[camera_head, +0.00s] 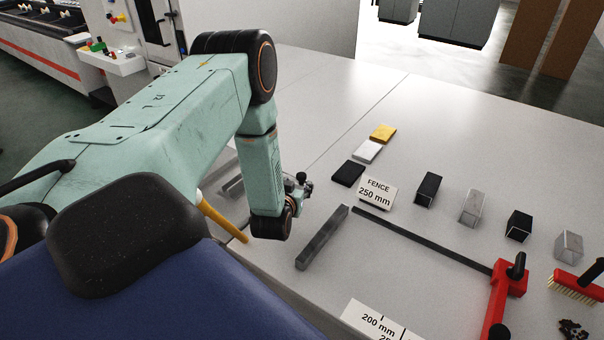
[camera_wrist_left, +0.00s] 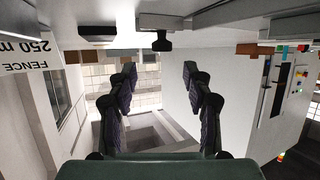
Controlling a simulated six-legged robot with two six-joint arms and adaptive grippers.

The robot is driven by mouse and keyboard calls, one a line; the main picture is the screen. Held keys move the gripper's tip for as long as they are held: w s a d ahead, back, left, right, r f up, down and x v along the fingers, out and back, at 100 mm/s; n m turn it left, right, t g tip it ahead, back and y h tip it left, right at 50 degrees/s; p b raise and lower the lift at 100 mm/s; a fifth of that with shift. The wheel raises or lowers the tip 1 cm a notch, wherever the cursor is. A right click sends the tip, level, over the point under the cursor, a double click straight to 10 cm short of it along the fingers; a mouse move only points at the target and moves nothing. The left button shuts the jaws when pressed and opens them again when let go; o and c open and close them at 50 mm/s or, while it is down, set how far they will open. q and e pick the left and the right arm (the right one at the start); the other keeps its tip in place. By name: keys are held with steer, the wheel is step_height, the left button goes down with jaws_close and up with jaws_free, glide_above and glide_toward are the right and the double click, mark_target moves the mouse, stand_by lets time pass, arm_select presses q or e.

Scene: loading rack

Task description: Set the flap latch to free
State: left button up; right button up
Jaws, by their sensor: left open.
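I cannot pick out the flap latch with certainty in either view. A small black T-shaped piece (camera_wrist_left: 162,42) shows at the top middle of the left wrist view, beyond my fingertips; I cannot tell whether it is the latch. My left gripper (camera_head: 303,186) is at the end of the mint-green arm, above the left part of the light table, and is mostly hidden behind its own wrist. In the left wrist view the two dark fingers (camera_wrist_left: 157,82) stand wide apart with nothing between them. My right gripper is not in view.
The table holds a "FENCE 250 mm" sign (camera_head: 377,193), a grey bar (camera_head: 322,238), a long dark rail (camera_head: 420,238), a red clamp (camera_head: 507,285), several small blocks and a red brush (camera_head: 576,286). The table's back is clear.

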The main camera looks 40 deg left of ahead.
mark_target(301, 177)
arm_select(q)
steer(key=shift+w+a+f, duration=0.2)
steer(key=shift+w+a, duration=0.05)
steer(key=shift+a, duration=0.1)
steer(key=x, duration=0.5)
steer(key=shift+w+d, duration=0.1)
steer(key=shift+w+a+f, duration=0.25)
steer(key=shift+w+a, duration=0.1)
steer(key=shift+r, duration=0.1)
steer(key=shift+w, duration=0.2)
steer(key=c, duration=0.4)
steer(key=shift+s, duration=0.1)
jaws_close()
